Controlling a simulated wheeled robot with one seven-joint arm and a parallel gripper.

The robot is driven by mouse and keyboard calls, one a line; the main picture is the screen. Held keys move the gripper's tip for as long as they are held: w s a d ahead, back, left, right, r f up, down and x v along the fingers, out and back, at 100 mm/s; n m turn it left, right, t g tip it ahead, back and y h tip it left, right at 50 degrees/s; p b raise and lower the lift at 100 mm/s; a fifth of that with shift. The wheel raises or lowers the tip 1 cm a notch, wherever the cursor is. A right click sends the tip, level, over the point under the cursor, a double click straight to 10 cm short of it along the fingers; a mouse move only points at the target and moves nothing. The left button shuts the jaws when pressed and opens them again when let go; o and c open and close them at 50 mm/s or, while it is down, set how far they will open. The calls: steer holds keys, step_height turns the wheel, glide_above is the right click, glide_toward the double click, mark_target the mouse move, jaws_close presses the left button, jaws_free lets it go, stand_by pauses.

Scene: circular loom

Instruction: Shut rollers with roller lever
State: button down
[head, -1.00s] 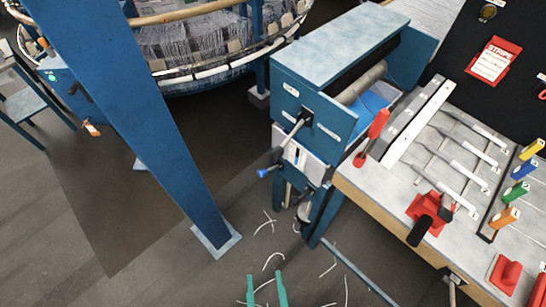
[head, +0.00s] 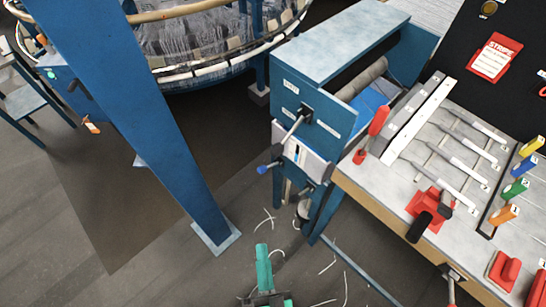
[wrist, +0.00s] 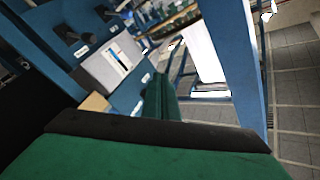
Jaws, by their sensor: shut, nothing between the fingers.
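The roller machine (head: 335,50) is a blue box on legs, with a grey roller (head: 362,78) inside its open side. The likely roller lever (head: 291,131) is a metal rod running down-left from a black hub on the front panel to a dark grip. A blue-tipped handle (head: 264,169) sticks out just below it. My gripper (head: 262,248) is shut and empty, low in the head view, below and apart from the lever. Its green fingers (wrist: 160,98) also show in the wrist view, with the machine's panel and dark knobs (wrist: 67,35) beyond at upper left.
A blue slanted post (head: 150,125) stands left of the machine. A workbench (head: 395,190) with tools and a red-handled tool (head: 378,122) adjoins it on the right. Thread scraps lie on the floor. The floor between post and machine is clear.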

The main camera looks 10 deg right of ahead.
steer(key=w+d+f+n+g+h, duration=0.1)
steer(key=w+n+g+h, duration=0.4)
steer(key=w+n+h, duration=1.7)
steer(key=shift+w+d+f+n, duration=0.4)
steer(key=shift+w+f+n, duration=0.35)
steer(key=shift+n, duration=3.15)
steer(key=shift+r, duration=0.15)
steer(key=w+d+r, duration=0.2)
steer(key=d+r, duration=0.3)
steer(key=r, duration=0.5)
steer(key=shift+r, duration=0.15)
